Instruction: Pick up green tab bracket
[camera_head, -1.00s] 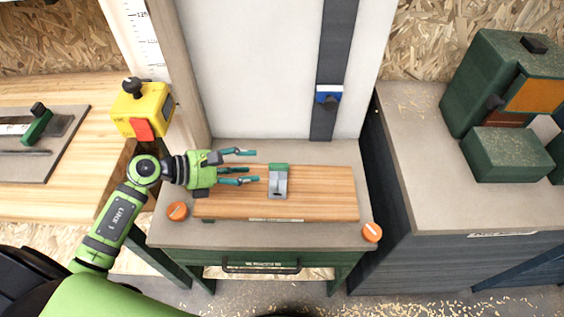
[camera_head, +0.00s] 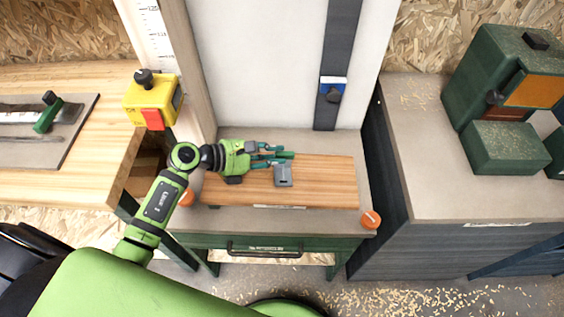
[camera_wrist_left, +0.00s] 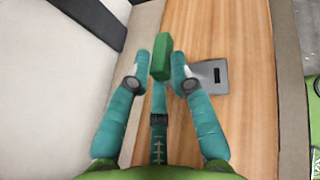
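The green tab bracket lies on the wooden board, a grey slotted plate (camera_head: 283,175) with a green tab (camera_head: 287,155) along its far edge. In the left wrist view the green tab (camera_wrist_left: 161,57) stands between the fingertips, and the grey plate (camera_wrist_left: 208,78) lies to the right, partly behind a finger. My left gripper (camera_head: 273,154) reaches in from the left, its fingers around the tab. The fingers (camera_wrist_left: 160,70) lean inward and are very near the tab's sides. I cannot tell if they press on it. My right gripper is not in view.
The board (camera_head: 330,181) rests on a grey bench top with an orange knob (camera_head: 371,219) at the front right. A blue clamp on a dark rail (camera_head: 330,60) stands behind. A yellow box (camera_head: 152,100) is at the left. A side bench with green boxes (camera_head: 505,147) is at the right.

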